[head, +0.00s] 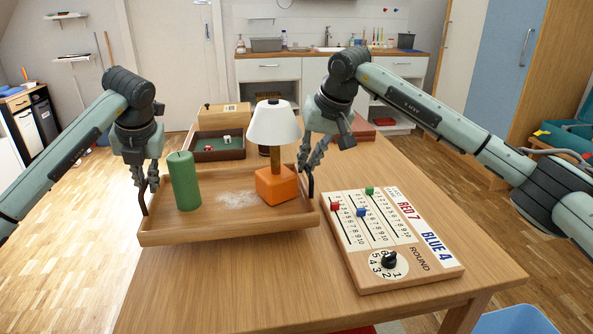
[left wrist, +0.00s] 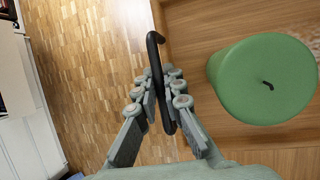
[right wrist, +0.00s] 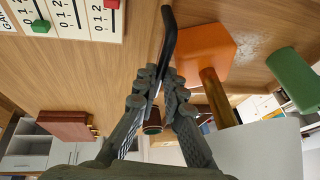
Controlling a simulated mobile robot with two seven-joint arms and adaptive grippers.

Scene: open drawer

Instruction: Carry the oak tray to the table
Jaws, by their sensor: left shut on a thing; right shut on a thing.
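The oak tray (head: 225,238) is a light wooden tray with dark handles at its left and right ends. It is over the left part of the table (head: 285,290); I cannot tell whether it touches the top. A green candle (head: 185,182) stands on its left side, and a lamp with a white shade (head: 274,124) and orange base (head: 277,186) stands on its right. My left gripper (head: 146,182) is shut on the left handle (left wrist: 155,75). My right gripper (head: 309,162) is shut on the right handle (right wrist: 168,45).
A wooden scoreboard (head: 390,240) with coloured pegs and a black dial lies right of the tray. Behind the tray are a dark tray with dice (head: 216,148), a wooden box (head: 223,116) and a reddish-brown item (head: 362,128).

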